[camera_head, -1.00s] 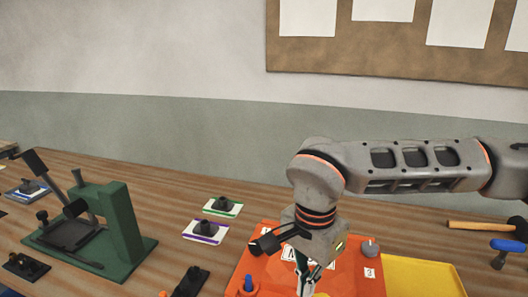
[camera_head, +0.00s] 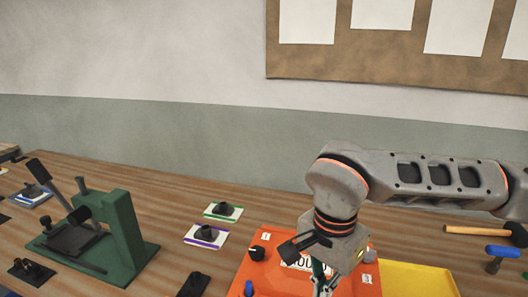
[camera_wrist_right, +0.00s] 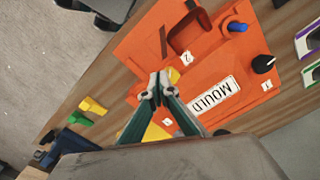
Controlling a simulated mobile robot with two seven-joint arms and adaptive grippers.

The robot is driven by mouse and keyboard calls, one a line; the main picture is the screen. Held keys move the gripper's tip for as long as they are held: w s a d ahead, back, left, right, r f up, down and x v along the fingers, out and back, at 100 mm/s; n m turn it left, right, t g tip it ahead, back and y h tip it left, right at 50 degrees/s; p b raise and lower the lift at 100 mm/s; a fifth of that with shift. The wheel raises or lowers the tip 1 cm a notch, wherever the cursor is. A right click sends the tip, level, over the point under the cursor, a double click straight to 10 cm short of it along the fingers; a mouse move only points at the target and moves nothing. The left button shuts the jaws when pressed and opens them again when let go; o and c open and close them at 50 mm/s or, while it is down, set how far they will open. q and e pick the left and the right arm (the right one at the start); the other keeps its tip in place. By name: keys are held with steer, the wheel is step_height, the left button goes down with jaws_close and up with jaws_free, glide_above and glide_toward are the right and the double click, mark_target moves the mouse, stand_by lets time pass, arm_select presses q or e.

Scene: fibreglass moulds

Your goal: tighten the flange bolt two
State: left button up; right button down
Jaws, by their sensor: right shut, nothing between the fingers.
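The orange mould (camera_head: 270,275), marked MOULD, lies on the bench; it also fills much of the right wrist view (camera_wrist_right: 150,45). Number tags 1, 2 (camera_wrist_right: 187,58) and 3 sit on it. A black knob (camera_wrist_right: 263,64) is near tag 1, and a blue knob (camera_wrist_right: 237,26) stands farther along the edge. A small yellow piece (camera_wrist_right: 174,75) shows near tag 2, partly behind my fingertips; I cannot tell whether they touch it. My right gripper (camera_wrist_right: 159,84) is shut and empty over the mould. In the head view its arm hides part of the mould. My left gripper is not in view.
A yellow tray (camera_head: 425,280) lies right of the mould. A hammer (camera_head: 475,230) and a blue-handled tool (camera_head: 502,252) lie farther right. A green stand (camera_head: 125,235) is at the left. Green-edged (camera_head: 223,211) and purple-edged (camera_head: 206,236) cards holding dark parts lie between.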

step_height(320, 180, down, 6)
steer(key=b, duration=0.3)
steer(key=shift+r, duration=0.2)
steer(key=shift+f+b, duration=0.55)
steer(key=shift+f, duration=0.1)
steer(key=shift+w+r, duration=0.1)
steer(key=shift+w, duration=0.15)
